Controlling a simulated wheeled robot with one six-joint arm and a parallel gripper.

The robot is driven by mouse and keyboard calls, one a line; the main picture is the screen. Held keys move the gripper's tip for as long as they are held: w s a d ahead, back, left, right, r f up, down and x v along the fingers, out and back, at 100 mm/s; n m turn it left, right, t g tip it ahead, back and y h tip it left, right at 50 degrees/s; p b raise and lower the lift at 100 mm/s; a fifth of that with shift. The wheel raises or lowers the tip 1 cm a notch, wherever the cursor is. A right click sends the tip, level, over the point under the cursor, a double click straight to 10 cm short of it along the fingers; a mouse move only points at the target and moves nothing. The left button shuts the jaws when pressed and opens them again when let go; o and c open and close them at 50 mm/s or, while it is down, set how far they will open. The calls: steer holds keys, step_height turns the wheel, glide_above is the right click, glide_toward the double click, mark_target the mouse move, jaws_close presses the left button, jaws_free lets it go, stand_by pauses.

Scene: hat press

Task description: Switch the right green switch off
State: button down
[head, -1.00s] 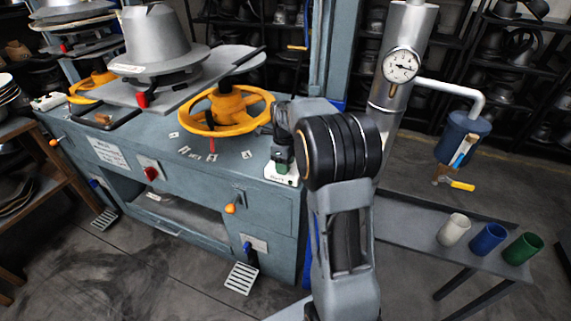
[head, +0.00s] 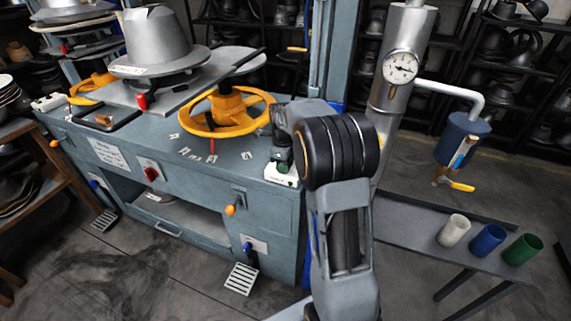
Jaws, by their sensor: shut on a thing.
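The right green switch (head: 291,182) is a small green part on a white box at the right front corner of the blue-grey press table (head: 190,165). My gripper (head: 282,167) points down onto it, small and dark in the picture. It is shut on the switch as far as I can see. The fingertips are partly hidden, and the switch's exact position cannot be made out. A second white switch box (head: 48,102) sits at the table's far left corner.
A yellow handwheel (head: 228,112) stands left of my gripper, with a grey hat form (head: 160,45) on a plate behind. A metal column with a gauge (head: 400,68) stands to the right. A low bench with white, blue and green cups (head: 488,239) is at right.

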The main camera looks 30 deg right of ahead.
steer(key=shift+r+p, duration=0.25)
steer(key=shift+p, duration=0.15)
steer(key=shift+w+a+g+h+p, duration=0.1)
steer(key=shift+g+h+p, duration=0.2)
steer(key=shift+g, duration=0.1)
steer(key=shift+f, duration=0.2)
steer(key=c, duration=1)
jaws_free()
steer(key=shift+o, duration=0.2)
step_height(320, 180, up, 14)
steer(key=w+a, duration=0.1)
steer(key=shift+p, duration=0.45)
steer(key=shift+f, duration=0.15)
